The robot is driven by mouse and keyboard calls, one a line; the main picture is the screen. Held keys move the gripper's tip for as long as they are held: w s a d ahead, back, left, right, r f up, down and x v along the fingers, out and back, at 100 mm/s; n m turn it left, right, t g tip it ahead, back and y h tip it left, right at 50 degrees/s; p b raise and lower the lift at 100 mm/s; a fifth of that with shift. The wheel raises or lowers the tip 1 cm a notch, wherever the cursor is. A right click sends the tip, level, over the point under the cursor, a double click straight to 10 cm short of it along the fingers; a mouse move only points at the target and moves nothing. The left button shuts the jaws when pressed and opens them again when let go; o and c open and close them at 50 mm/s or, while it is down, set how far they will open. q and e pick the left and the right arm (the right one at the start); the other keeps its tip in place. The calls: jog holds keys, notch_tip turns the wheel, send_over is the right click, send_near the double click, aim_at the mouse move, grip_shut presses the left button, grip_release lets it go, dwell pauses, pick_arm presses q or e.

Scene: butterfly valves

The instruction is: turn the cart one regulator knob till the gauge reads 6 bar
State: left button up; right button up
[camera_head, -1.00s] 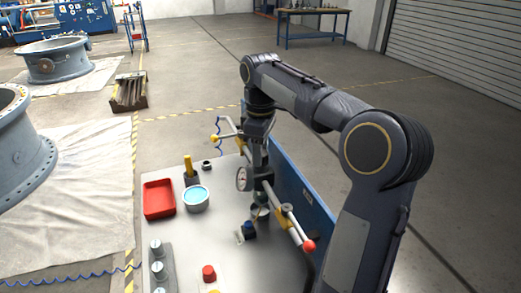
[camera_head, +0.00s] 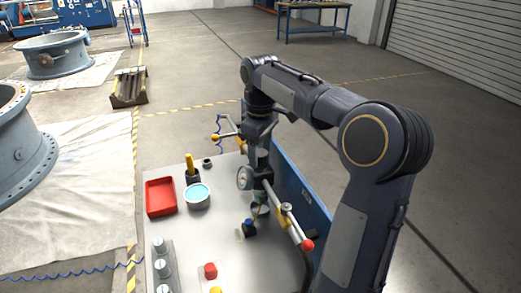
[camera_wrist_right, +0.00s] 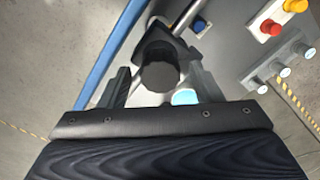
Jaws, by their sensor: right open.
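The regulator knob (camera_wrist_right: 160,72) is black and ribbed in the right wrist view. It lies between the two fingers of my right gripper (camera_wrist_right: 160,83), with gaps at its sides. The gripper is open around it. In the head view my right gripper (camera_head: 259,146) points down over the regulator (camera_head: 263,180) on the cart (camera_head: 185,235), and it largely hides the knob. The round white gauge (camera_head: 244,178) sits on the regulator's left side. Its needle is too small to read. My left gripper is not in view.
On the cart are a red tray (camera_head: 160,197), a bowl of blue liquid (camera_head: 197,195), a yellow-handled tool (camera_head: 190,164) and a red button (camera_head: 210,270). A pipe with a red end (camera_head: 307,244) runs beside the regulator. Large grey valve bodies (camera_head: 57,55) stand left.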

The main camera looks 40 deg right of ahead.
aim_at(261, 153)
notch_tip(261, 153, up, 8)
jog(key=shift+f+p, duration=0.15)
jog(key=shift+p, duration=0.3)
dwell(0.4)
